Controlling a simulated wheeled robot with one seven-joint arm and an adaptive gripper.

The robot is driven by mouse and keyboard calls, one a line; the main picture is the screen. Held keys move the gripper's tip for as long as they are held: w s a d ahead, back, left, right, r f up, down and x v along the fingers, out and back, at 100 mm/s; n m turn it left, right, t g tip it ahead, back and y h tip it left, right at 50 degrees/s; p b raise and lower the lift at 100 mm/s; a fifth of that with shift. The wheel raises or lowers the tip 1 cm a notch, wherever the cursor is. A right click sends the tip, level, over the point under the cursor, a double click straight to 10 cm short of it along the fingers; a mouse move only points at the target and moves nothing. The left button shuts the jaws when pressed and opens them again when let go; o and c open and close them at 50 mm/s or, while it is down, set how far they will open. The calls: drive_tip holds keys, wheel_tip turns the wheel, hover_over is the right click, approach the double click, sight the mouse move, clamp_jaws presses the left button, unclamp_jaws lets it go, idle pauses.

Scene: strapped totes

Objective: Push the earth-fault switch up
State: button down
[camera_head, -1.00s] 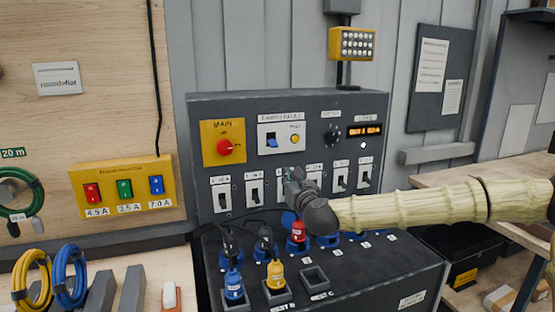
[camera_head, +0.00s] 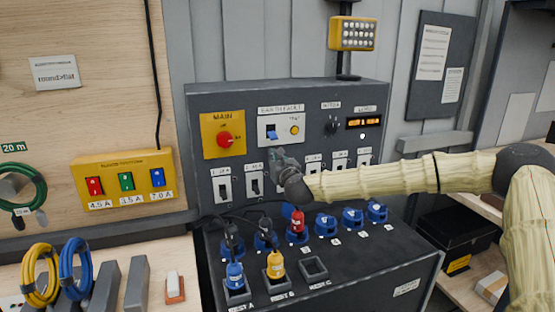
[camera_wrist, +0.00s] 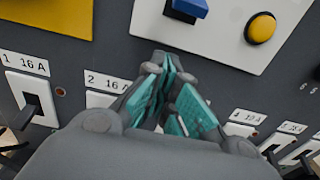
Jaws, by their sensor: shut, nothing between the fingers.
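The earth-fault switch (camera_head: 271,134) is a blue lever on a white plate labelled EARTH FAULT, in the upper middle of the grey panel. In the wrist view the blue lever (camera_wrist: 189,7) shows at the top edge, partly cut off. A round yellow test button (camera_head: 294,130) is to its right, also in the wrist view (camera_wrist: 261,27). My gripper (camera_head: 278,153) is shut and empty, just below the white plate. In the wrist view its teal-padded fingertips (camera_wrist: 170,62) point up towards the plate's lower edge, apart from the lever. My gripper hides part of the breaker row.
A red main knob (camera_head: 225,140) on a yellow plate is left of the switch. A row of numbered breakers, including breaker 1 (camera_head: 224,188), lies below. Plugs, such as the red plug (camera_head: 297,221), stand on the sloped console beneath my arm.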

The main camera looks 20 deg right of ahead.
sight(273, 136)
drive_tip(key=shift+s+r+p, duration=0.35)
drive_tip(key=shift+r+p, duration=0.05)
drive_tip(key=shift+r, duration=0.5)
drive_tip(key=shift+s+r+p, duration=0.35)
drive_tip(key=shift+r+p, duration=0.05)
drive_tip(key=shift+r, duration=0.45)
drive_tip(key=shift+d, duration=0.1)
drive_tip(key=shift+r, duration=0.15)
